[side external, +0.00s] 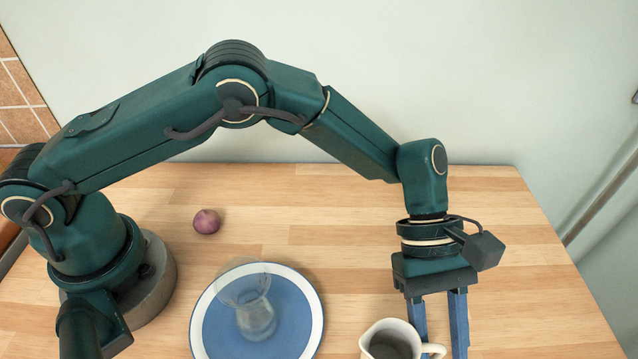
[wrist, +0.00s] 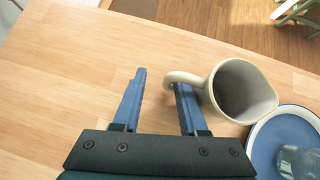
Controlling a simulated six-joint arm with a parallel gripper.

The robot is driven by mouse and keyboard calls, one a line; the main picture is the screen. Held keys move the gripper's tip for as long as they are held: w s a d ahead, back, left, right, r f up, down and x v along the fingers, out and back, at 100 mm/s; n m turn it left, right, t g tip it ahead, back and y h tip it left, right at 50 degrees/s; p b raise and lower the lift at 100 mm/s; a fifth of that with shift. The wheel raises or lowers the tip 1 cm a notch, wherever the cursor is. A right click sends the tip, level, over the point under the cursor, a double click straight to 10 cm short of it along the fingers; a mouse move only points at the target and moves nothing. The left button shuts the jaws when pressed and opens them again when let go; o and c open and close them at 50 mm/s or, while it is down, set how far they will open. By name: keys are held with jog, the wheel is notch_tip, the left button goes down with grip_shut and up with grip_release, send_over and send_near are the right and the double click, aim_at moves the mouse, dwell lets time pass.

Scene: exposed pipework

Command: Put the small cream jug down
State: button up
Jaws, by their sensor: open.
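The small cream jug (side external: 390,343) is at the bottom edge of the side external view, its mouth facing up and its lower part cut off. In the wrist view the jug (wrist: 243,92) is right of my gripper (wrist: 160,82), with its handle (wrist: 183,76) toward the fingers. My gripper (side external: 438,335) points down with its blue fingers apart. The right finger in the wrist view overlaps the handle; I cannot tell whether they touch. The jug's base is hidden, so its contact with the wooden table (side external: 350,235) is unclear.
A blue plate with a white rim (side external: 205,325) lies left of the jug, with a clear glass vessel (side external: 256,318) on it. A purple onion (side external: 207,221) lies farther back. The table right of my gripper is clear. A pale wall (side external: 500,80) stands behind.

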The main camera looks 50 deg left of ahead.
jog(key=w+a+r+m+t+y, duration=0.1)
jog(key=w+a+r+m+t, duration=0.3)
jog(key=a+r, duration=0.95)
jog(key=s+a+m+t+y, duration=0.3)
jog(key=s+a, duration=0.2)
jog(key=a, duration=0.4)
jog(key=s+a+m+t+y, duration=0.3)
jog(key=s+a+m, duration=0.1)
jog(key=a, duration=0.5)
jog(key=shift+s+a+r+t, duration=0.35)
jog(key=shift+s+r, duration=0.1)
jog(key=shift+s, duration=0.45)
